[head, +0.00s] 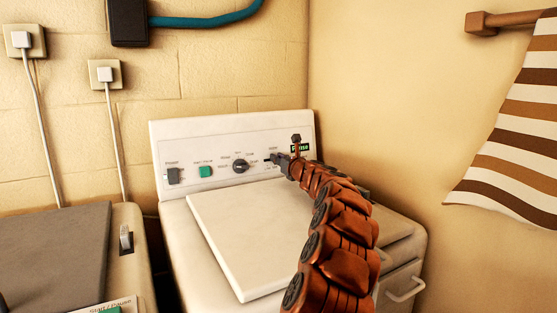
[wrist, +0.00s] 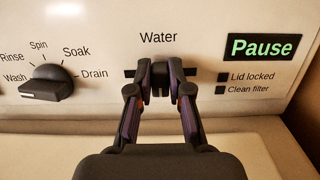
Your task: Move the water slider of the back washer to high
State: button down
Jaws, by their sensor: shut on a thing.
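The back washer (head: 228,135) stands against the wall, with its white control panel facing me. The water slider (wrist: 160,72) sits under the word "Water" in the wrist view, on a short dark horizontal track. My gripper (wrist: 160,84) is shut on the slider's knob, near the middle of the track. Its fingers cover most of the knob and any marks below the track. In the head view my gripper (head: 277,159) reaches the right part of the panel, and the slider is too small there to read.
A dark dial (wrist: 46,82) with wash settings is left of the slider. A green-lettered "Pause" display (wrist: 261,47) and two small indicators are to its right. The flat white lid (head: 250,225) is below the panel. Another washer (head: 50,245) stands front left; a striped towel (head: 515,120) hangs right.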

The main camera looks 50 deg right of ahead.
jog(key=shift+s+d+r+p, duration=0.1)
jog(key=shift+d+r+p, duration=0.05)
jog(key=shift+d+p, duration=0.35)
jog(key=shift+s+d+r+p, duration=0.1)
jog(key=shift+d+p, duration=0.15)
jog(key=shift+p, duration=0.35)
jog(key=shift+s+d+f+p, duration=0.1)
jog(key=shift+s+d+p, duration=0.1)
jog(key=shift+d+p, duration=0.25)
jog(key=shift+s+d+f+p, duration=0.1)
jog(key=shift+s+d+p, duration=0.05)
jog(key=shift+d+p, duration=0.25)
jog(key=c, duration=1.1)
grip_release()
jog(key=shift+s, duration=0.1)
